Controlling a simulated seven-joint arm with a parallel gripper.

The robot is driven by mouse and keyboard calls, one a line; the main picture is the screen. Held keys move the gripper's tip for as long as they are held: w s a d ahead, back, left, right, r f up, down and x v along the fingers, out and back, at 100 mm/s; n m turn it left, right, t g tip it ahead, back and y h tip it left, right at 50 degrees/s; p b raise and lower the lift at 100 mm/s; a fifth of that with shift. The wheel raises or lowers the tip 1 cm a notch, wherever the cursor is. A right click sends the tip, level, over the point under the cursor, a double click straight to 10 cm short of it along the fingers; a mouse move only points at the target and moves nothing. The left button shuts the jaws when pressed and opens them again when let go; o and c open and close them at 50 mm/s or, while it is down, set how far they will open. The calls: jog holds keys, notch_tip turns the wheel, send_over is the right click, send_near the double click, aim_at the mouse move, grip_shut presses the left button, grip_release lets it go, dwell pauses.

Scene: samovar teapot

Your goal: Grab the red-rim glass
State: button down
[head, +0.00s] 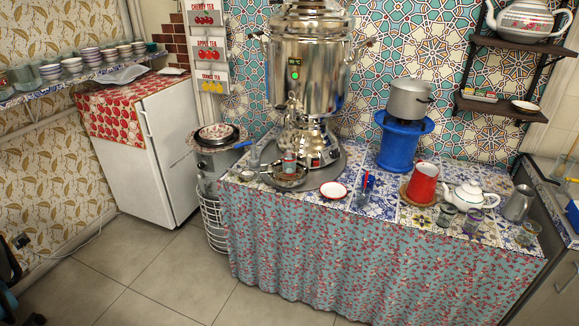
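A small glass (289,162) with a reddish band near its top stands on the round metal drip tray (288,181) under the samovar's tap. It is too small to tell for sure whether this is the red-rim glass. Another small glass or cup (363,193), with red and blue on it, stands on the tiled counter right of the red-rimmed saucer (333,190). Small clear glasses stand near the front right, one (446,215) left of another (473,221); their rim colours are hard to make out. My gripper is not in view.
The samovar (305,70) stands at the back. A red mug (421,184), white teapot (468,196) and metal jug (518,204) stand to the right. A pot (409,98) sits on a blue stand (400,143). The floor in front is clear.

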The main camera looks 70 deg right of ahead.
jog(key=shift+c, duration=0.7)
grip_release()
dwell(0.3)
